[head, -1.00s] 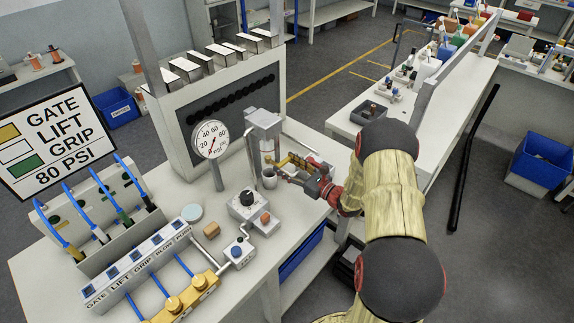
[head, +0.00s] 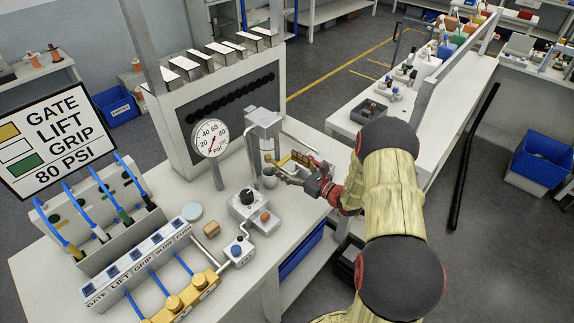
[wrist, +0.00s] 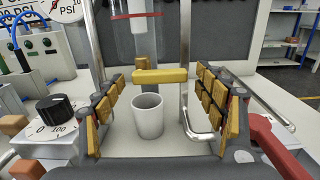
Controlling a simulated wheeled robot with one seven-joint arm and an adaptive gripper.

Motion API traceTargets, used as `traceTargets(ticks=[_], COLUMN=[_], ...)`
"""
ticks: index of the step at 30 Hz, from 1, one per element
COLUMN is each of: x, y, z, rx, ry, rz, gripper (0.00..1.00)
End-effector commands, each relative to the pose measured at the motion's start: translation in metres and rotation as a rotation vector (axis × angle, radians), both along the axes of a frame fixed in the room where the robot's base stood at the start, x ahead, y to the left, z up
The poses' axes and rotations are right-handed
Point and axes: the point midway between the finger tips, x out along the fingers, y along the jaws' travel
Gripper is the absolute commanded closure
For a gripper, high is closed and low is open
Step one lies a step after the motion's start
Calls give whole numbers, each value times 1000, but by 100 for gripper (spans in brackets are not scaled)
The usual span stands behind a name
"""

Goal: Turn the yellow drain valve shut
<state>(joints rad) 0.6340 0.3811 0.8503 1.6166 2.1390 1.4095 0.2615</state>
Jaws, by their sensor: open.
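The yellow drain valve (wrist: 160,75) shows in the wrist view as a crosswise bar below the clear cylinder of the filter unit (wrist: 136,22). A small yellow stem shows just behind the bar. My gripper (wrist: 162,88) is open, with one padded finger on each side of the valve bar. The bar lies between the fingertips, its ends close to the pads; I cannot tell whether they touch.
A grey cup (wrist: 148,115) stands under the valve between my fingers. A bent metal pipe (wrist: 200,125) is close to the right finger. A black regulator knob (wrist: 57,108) is at the left. The pressure gauge (head: 211,138) stands left of the filter unit.

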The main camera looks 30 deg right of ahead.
Motion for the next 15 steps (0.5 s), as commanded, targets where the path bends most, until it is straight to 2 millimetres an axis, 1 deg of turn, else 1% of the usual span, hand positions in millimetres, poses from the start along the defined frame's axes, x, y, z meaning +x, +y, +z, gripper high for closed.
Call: traceTargets(ticks=[5, 15], x=[-15, -79], y=[-7, -31], z=[0, 0], rx=[1, 1], ry=[0, 1], rz=[-4, -6], gripper=[29, 29])
